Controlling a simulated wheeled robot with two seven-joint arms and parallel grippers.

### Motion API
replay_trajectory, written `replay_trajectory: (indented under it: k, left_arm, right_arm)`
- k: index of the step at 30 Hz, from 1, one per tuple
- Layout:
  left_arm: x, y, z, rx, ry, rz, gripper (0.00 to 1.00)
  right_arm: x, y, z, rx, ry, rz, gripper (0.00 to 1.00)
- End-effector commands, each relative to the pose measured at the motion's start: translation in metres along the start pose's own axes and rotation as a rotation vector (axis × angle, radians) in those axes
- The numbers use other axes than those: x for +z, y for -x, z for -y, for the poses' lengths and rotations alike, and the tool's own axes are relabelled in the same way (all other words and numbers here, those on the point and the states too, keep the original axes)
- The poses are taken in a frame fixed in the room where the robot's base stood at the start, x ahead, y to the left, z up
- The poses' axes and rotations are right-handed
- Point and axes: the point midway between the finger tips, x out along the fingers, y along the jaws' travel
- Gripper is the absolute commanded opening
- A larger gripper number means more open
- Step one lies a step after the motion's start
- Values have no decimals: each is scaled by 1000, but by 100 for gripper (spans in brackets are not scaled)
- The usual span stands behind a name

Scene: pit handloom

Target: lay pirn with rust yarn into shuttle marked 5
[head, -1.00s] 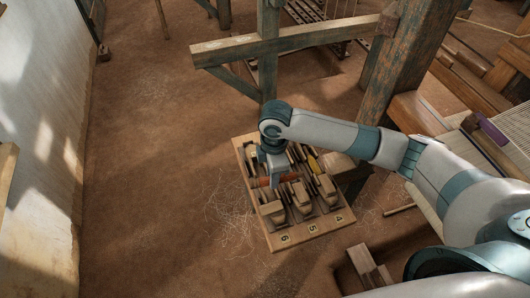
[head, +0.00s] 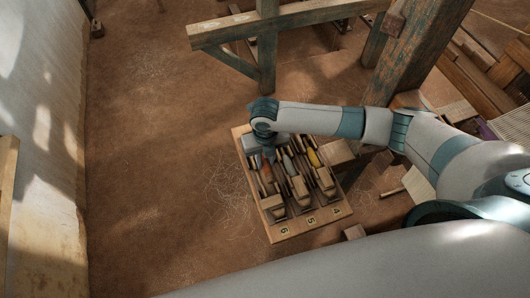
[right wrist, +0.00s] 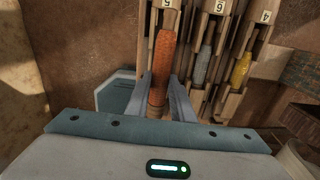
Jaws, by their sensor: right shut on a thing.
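The pirn with rust yarn (right wrist: 163,66) is held by its bare wooden end in my right gripper (right wrist: 170,102). The pirn lies lengthwise over the leftmost shuttle (right wrist: 145,58). In the wrist view that shuttle's tag, cut by the frame edge, looks like 5, but I cannot read it surely. I cannot tell whether the pirn touches the shuttle floor. In the head view the rust pirn (head: 266,170) shows just below my right gripper (head: 266,153), which hides its far end. My left gripper is not in view.
The middle shuttle holds a grey pirn (right wrist: 203,65) and the right one a yellow pirn (right wrist: 240,69). The shuttles sit on a numbered wooden board (head: 297,232) on the earth floor. A wooden block (head: 336,152) and a loom post (head: 415,55) stand close to its right.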

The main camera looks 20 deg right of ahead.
Motion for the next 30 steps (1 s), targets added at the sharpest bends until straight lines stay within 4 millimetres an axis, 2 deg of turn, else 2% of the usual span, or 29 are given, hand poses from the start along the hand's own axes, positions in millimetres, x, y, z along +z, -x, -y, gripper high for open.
replay_trajectory:
  k: [17,30]
  left_arm:
    - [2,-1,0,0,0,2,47]
    - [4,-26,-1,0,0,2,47]
  right_arm:
    - [0,-3,0,0,36,0,0]
    - [0,-30,0,-1,35,1,0]
